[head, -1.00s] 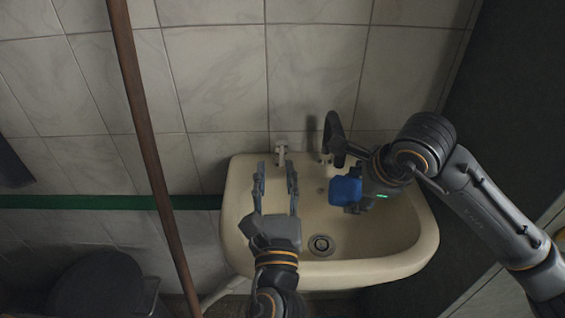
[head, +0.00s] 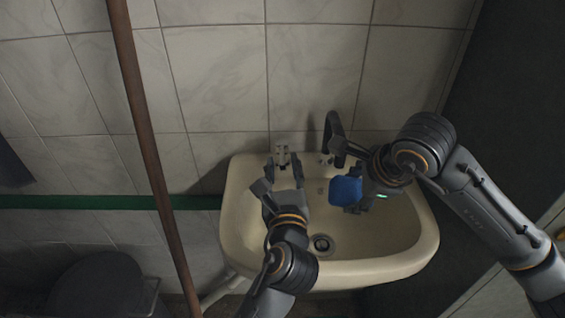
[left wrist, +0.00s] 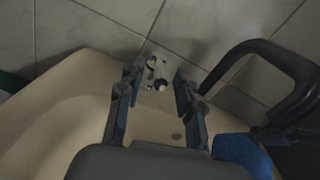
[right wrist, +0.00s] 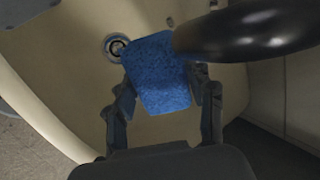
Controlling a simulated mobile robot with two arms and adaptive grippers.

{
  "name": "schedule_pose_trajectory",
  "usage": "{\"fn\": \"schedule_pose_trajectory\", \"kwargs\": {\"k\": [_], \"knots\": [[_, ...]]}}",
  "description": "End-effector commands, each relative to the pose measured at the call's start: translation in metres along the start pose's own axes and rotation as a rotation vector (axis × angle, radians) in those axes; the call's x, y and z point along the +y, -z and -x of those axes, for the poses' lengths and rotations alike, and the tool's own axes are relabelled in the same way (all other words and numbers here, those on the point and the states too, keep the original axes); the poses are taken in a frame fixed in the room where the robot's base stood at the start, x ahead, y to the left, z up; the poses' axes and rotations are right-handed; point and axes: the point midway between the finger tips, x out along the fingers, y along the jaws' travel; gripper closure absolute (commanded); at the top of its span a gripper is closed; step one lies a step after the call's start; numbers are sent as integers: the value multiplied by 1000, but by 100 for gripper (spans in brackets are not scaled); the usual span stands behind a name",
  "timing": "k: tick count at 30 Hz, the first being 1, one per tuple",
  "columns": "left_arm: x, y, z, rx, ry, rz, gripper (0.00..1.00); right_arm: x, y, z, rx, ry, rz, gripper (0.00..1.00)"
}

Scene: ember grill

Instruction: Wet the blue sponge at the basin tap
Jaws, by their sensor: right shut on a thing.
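The blue sponge (head: 345,190) is held above the cream basin (head: 395,262) by my right gripper (head: 357,190), which is shut on it. In the right wrist view the sponge (right wrist: 160,72) sits between the fingers, and the dark tap spout (right wrist: 260,30) overlaps its upper right. I see no water running. The dark curved tap (head: 335,125) rises at the back of the basin. A pale tap handle (head: 282,152) stands at its left. My left gripper (head: 283,166) is open just in front of the handle. In the left wrist view the handle (left wrist: 158,72) shows between the fingertips, apparently untouched.
The basin drain (head: 321,244) is clear. A brown pole (head: 150,150) leans at the left of the basin. A tiled wall (head: 215,75) closes the back, and a dark panel (head: 510,110) stands at the right. A dark round object (head: 100,285) is at lower left.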

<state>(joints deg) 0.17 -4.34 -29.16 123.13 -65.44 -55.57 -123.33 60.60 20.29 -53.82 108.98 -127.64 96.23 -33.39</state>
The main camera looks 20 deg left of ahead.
Motion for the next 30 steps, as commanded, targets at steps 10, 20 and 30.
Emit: {"fn": "schedule_pose_trajectory", "kwargs": {"k": [10,20,30], "knots": [[0,0,-12,0,0,0,65,0,0,0,0,0,0,72],[0,0,-12,-1,0,-1,100,0,0,0,0,0,0,72],[3,0,-12,2,20,-4,100,0,0,0,0,0,0,72]]}}
